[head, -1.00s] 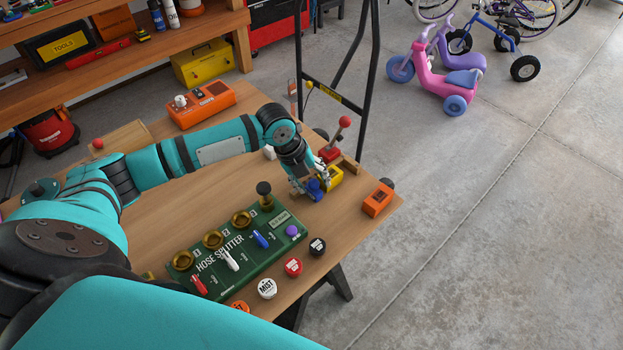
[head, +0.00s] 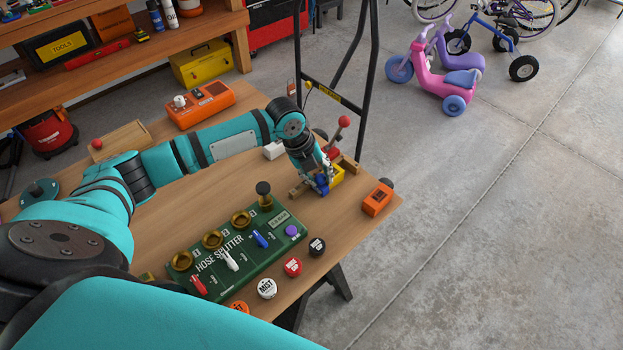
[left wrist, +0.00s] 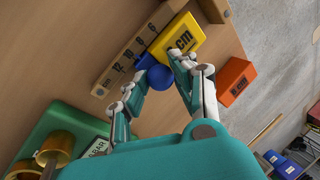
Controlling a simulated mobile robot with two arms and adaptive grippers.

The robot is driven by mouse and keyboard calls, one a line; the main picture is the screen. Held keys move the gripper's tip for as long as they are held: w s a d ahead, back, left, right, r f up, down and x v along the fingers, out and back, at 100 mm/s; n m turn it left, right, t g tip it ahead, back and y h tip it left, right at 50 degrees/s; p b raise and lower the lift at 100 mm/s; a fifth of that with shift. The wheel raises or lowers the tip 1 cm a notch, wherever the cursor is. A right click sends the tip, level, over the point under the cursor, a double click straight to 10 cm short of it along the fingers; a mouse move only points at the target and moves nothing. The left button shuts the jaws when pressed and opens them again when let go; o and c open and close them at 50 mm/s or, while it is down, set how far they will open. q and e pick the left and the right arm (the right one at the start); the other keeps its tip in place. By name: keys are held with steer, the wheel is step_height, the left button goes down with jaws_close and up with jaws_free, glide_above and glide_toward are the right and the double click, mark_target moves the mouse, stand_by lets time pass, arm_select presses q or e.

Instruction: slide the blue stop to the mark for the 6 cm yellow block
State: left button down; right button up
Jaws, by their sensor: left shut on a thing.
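The blue stop (head: 321,183) sits on the wooden gauge at the table's right end; its round knob (left wrist: 160,77) shows in the left wrist view. My left gripper (head: 318,178) is shut on the stop, with a finger on each side of the knob. The gauge's scale (left wrist: 134,49) reads 12, 10, 8, 6. The stop's body is beside the 10 and 8 part; its exact mark cannot be read. The yellow block (left wrist: 178,45), printed "cm", lies just past the stop, also seen in the head view (head: 338,174). My right gripper is not in view.
A red-knobbed lever (head: 344,121) rises behind the block. An orange box (head: 377,200) stands right of the gauge, near the table edge. The green hose splitter (head: 240,250) and several round caps are in front.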

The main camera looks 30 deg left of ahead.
arm_select(q)
steer(key=shift+w+d, duration=0.1)
steer(key=shift+w, duration=0.3)
steer(key=c, duration=1)
jaws_free()
steer(key=shift+s, duration=0.15)
steer(key=shift+c, duration=0.2)
steer(key=v, duration=1.2)
steer(key=shift+c, duration=0.2)
